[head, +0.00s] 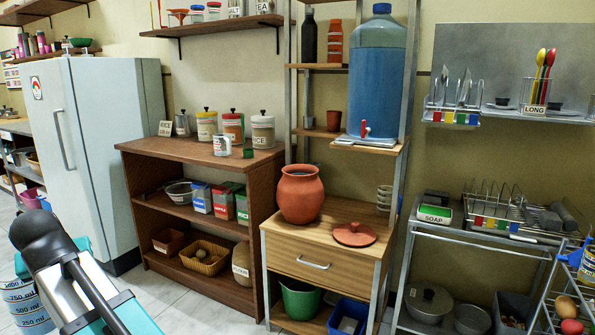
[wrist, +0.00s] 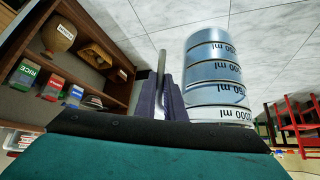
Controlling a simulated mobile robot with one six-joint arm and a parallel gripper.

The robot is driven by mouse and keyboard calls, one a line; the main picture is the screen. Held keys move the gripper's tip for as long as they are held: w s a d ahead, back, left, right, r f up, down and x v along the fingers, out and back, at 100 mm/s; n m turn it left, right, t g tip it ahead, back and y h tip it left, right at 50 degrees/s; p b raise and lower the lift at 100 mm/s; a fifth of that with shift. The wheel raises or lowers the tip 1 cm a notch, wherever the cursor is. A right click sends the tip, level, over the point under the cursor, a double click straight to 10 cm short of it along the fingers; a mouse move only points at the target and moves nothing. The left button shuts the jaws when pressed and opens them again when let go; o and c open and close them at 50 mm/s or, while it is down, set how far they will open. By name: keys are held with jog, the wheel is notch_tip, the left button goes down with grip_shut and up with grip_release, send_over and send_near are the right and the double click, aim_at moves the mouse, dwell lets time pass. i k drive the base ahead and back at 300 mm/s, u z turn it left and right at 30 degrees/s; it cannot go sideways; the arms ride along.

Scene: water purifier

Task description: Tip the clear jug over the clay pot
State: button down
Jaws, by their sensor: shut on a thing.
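The clear jug (head: 27,308) with millilitre marks is at the lower left of the head view, partly hidden by my arm. It is upright and looks bluish; I cannot tell its water level. It also shows inverted in the wrist view (wrist: 218,72). My gripper (wrist: 168,98) is shut on the jug's handle (wrist: 160,72). The clay pot (head: 300,196) stands open and upright on the wooden cabinet (head: 283,247), right of centre. The jug is well to the left of the pot and apart from it. The pot's lid (head: 354,233) lies on the cabinet beside it.
A blue water dispenser (head: 377,75) stands on a shelf above the pot's right side, between metal posts. A brown shelf unit (head: 190,150) with jars is left of the pot. The fridge (head: 95,140) stands farther left. Tiled floor shows in front.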

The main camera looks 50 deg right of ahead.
aim_at(300, 196)
jog(key=u, duration=0.05)
jog(key=i, duration=0.95)
jog(key=z, duration=0.05)
